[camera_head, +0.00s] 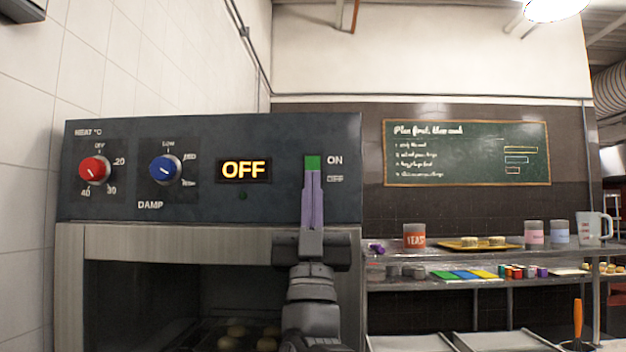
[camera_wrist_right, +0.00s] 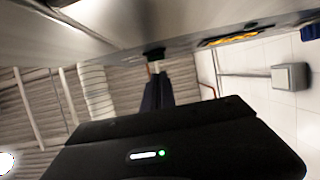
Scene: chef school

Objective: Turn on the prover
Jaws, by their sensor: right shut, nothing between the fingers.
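The prover (camera_head: 205,130) stands at the left in the head view, with a dark control panel above its opening. Its display (camera_head: 244,170) reads OFF in yellow. Right of the display, a green patch of the switch (camera_head: 313,162) shows beside the ON label; the rest of the switch is hidden behind my gripper. My right gripper (camera_head: 312,178) is shut and empty, upright in front of the switch. In the right wrist view its fingertips (camera_wrist_right: 155,77) lie close to a small dark piece (camera_wrist_right: 154,54) on the panel; contact is unclear. My left gripper is not in view.
The panel also has a red heat knob (camera_head: 94,169) and a blue damp knob (camera_head: 165,169). Dough pieces (camera_head: 236,331) lie inside the prover. A metal shelf (camera_head: 450,258) with jars and a tray stands to the right, below a chalkboard (camera_head: 467,153).

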